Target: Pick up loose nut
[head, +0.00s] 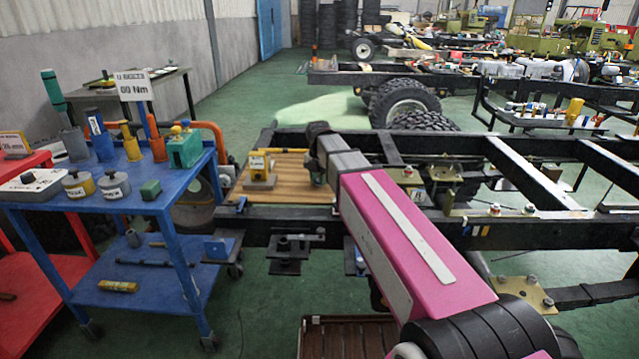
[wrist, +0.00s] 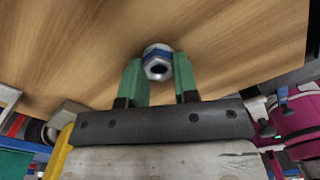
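The loose nut (wrist: 157,62) is a silvery hex nut with a blue band and a dark hole. In the wrist view it sits between the green fingertips of my gripper (wrist: 158,70), against a wooden board. The fingers stand apart, one on each side, and the nut about fills the gap. I cannot tell whether they press on it or whether it rests on the board. In the head view my arm reaches over the wooden board (head: 290,185); the nut and fingertips are hidden there.
A yellow and grey device (head: 260,168) stands on the board, left of my arm. Black chassis rails (head: 530,232) and wheels (head: 402,103) fill the right. Green floor shows between.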

